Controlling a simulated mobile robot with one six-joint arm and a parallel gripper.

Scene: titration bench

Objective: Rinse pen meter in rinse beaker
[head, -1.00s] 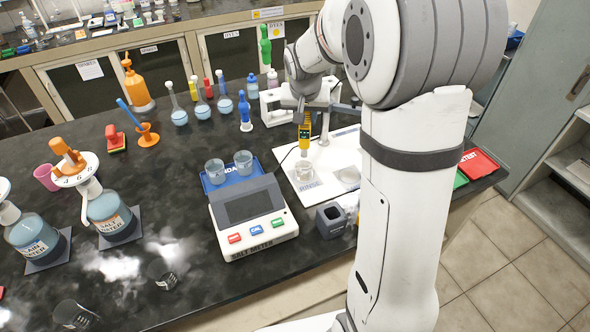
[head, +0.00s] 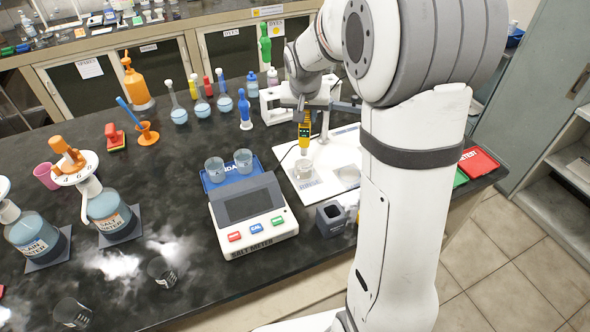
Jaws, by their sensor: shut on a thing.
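The yellow pen meter (head: 304,132) is upright in my gripper (head: 303,112), which is shut on its upper part. The pen meter is above the rinse beaker (head: 304,168), a small clear beaker on the white mat (head: 320,185) marked RINSE. The pen meter's lower end appears at or just above the beaker's rim; I cannot tell whether its tip is inside. A thin dark cable runs from the pen meter toward the salt meter (head: 254,220).
Two beakers (head: 243,160) stand on a blue tray behind the salt meter. A dark grey holder (head: 331,218) stands to its right. A white stand (head: 292,102) is behind my gripper. A second clear vessel (head: 348,176) sits on the mat, partly hidden by my arm.

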